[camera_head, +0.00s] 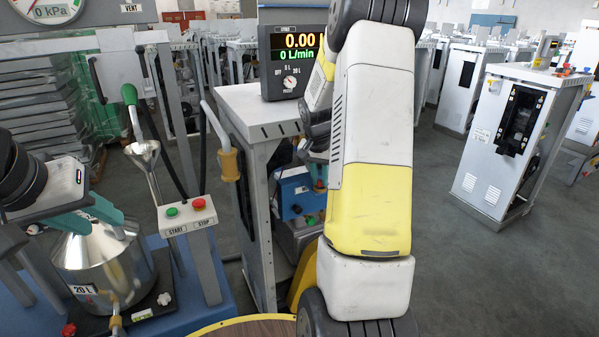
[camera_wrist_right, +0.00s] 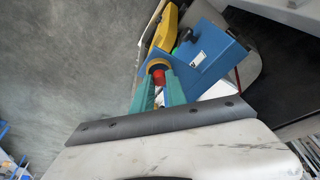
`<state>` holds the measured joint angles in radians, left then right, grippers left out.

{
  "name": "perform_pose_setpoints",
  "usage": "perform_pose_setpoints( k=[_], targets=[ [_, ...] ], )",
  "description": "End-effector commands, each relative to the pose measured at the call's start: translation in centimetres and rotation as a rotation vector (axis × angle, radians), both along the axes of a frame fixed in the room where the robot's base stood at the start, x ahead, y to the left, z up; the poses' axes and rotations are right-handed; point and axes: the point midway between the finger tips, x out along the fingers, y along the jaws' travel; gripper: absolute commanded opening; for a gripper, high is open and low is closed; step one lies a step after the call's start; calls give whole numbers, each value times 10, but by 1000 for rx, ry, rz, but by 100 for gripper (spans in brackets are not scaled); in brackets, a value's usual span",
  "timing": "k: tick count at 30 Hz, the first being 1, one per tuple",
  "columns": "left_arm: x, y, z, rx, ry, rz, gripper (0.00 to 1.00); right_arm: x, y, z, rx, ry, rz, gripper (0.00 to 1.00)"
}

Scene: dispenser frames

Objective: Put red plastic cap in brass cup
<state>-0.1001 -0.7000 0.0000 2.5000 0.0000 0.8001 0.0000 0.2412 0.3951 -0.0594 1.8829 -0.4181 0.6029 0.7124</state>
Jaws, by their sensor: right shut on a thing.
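The red plastic cap (camera_wrist_right: 158,77) shows between the fingertips of my right gripper (camera_wrist_right: 157,84) in the right wrist view. The teal fingers are shut on it. The brass cup (camera_wrist_right: 157,63) shows as a round yellow-brown rim just beyond the cap, in line with it; I cannot tell whether the cap touches it or is inside. In the head view my right gripper (camera_head: 319,178) is small and partly hidden behind my right arm. My left gripper (camera_head: 105,228) is at the left above a metal can (camera_head: 100,265), its teal fingers apart, with nothing seen held.
A blue box (camera_wrist_right: 205,58) stands beside the cup, with a yellow part (camera_wrist_right: 176,26) behind. In the head view, a grey cabinet (camera_head: 262,118) carries a flow display (camera_head: 291,62). A funnel (camera_head: 146,158) and start/stop box (camera_head: 187,214) stand between the arms. Open floor lies right.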

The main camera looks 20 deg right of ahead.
Motion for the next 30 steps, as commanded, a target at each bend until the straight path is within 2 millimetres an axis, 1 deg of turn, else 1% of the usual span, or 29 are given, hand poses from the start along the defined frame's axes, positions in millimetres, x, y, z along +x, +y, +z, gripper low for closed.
perform_pose_setpoints(
  k=[13, 14, 15, 17, 20, 23, 25, 29, 30],
  targets=[
    [0, 0, 0, 0, 0, 0, 36, -1, 1, -14, 2, 5, -1, 0],
    [0, 0, 0, 0, 0, 0, 36, -1, 1, -14, 2, 6, -1, 19],
    [0, 0, 0, 0, 0, 0, 36, -2, 1, -15, 3, 7, -1, 27],
    [0, 0, 0, 0, 0, 0, 36, -2, 1, -16, 4, 9, -1, 39],
    [0, 0, 0, 0, 0, 0, 36, -3, 2, -16, 4, 10, 0, 39],
    [0, 0, 0, 0, 0, 0, 36, -2, 2, -10, 5, 9, 0, 39],
    [0, 0, 0, 0, 0, 0, 36, -3, 2, 0, 4, 8, 0, 39],
    [0, 0, 0, 0, 0, 0, 36, -7, 6, 28, 2, 1, 0, 39],
    [0, 0, 0, 0, 0, 0, 36, -9, 8, 37, 2, 1, -1, 39]
  ],
)
